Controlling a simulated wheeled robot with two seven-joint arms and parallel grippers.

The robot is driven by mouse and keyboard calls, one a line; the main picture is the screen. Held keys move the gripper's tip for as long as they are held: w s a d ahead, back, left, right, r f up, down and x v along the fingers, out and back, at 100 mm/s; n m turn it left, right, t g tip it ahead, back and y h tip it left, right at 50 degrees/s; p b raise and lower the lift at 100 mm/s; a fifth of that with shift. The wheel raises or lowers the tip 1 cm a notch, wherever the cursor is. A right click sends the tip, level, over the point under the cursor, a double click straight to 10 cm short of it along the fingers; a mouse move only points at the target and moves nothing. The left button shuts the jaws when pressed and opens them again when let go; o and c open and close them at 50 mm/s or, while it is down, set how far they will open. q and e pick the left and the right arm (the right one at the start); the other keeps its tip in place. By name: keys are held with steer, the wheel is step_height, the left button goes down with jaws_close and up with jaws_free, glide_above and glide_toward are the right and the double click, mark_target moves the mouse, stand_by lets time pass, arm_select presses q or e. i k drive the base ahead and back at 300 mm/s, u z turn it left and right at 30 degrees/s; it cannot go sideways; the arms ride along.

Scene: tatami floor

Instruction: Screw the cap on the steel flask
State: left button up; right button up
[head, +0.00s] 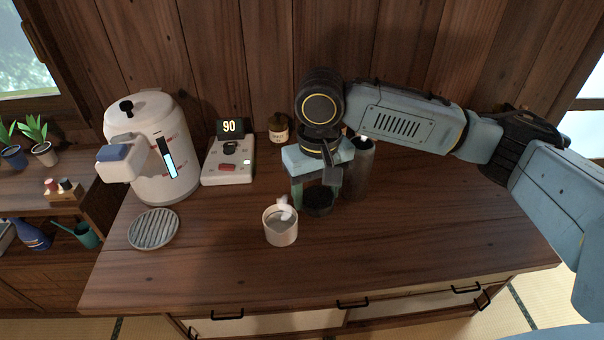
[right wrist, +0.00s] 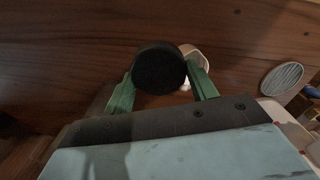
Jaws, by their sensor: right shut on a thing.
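The steel flask (head: 359,168) is a dark grey cylinder standing upright on the wooden counter, partly hidden behind my right gripper and arm. Its top appears uncapped. My right gripper (head: 316,194) points down just left of and in front of the flask. Its green fingers are shut on a round black cap (head: 318,205). In the right wrist view, the cap (right wrist: 158,70) shows as a black disc between the two fingertips. The cap is apart from the flask's mouth. My left gripper is not in view.
A white mug (head: 281,229) stands left of the cap. The counter's right side (head: 450,215) is clear.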

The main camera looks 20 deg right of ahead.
mark_target(356, 179)
steer(key=u, duration=2.6)
steer(key=k, duration=1.9)
steer(key=z, duration=2.05)
